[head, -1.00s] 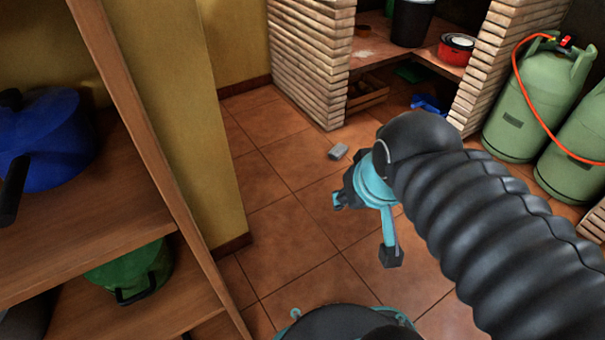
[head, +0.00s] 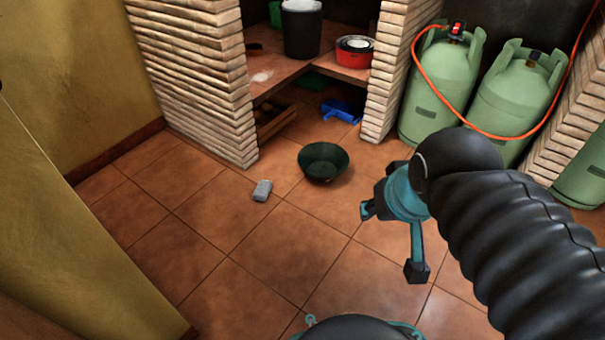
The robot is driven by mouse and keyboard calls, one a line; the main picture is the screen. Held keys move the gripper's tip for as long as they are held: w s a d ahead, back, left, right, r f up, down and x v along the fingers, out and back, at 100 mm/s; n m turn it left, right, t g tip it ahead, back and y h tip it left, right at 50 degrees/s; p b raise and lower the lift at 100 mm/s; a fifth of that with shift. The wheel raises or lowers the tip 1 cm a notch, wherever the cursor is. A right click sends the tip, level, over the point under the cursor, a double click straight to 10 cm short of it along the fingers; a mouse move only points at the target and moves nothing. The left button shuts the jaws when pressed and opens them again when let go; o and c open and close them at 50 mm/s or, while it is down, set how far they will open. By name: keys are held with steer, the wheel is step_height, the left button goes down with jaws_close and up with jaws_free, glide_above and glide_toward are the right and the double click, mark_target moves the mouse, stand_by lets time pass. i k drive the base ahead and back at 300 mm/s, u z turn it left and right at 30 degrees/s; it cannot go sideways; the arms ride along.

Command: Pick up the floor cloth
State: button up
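A small grey folded item (head: 262,190), which looks like the floor cloth, lies on the tiled floor left of the middle of the head view. My gripper (head: 392,242) is to the right of it and nearer to me, above the floor. Its two teal and black fingers are spread apart with nothing between them. The grey item is apart from the gripper and fully in sight.
A dark green bowl (head: 323,166) stands on the floor right of the grey item. Behind are brick counter walls (head: 205,85), a wooden crate (head: 276,121) and a blue dustpan-like thing (head: 342,110). Green gas cylinders (head: 437,90) stand at right. Floor in front is clear.

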mark_target(263, 188)
steer(key=z, duration=0.1)
steer(key=i, duration=1.35)
steer(key=u, duration=0.65)
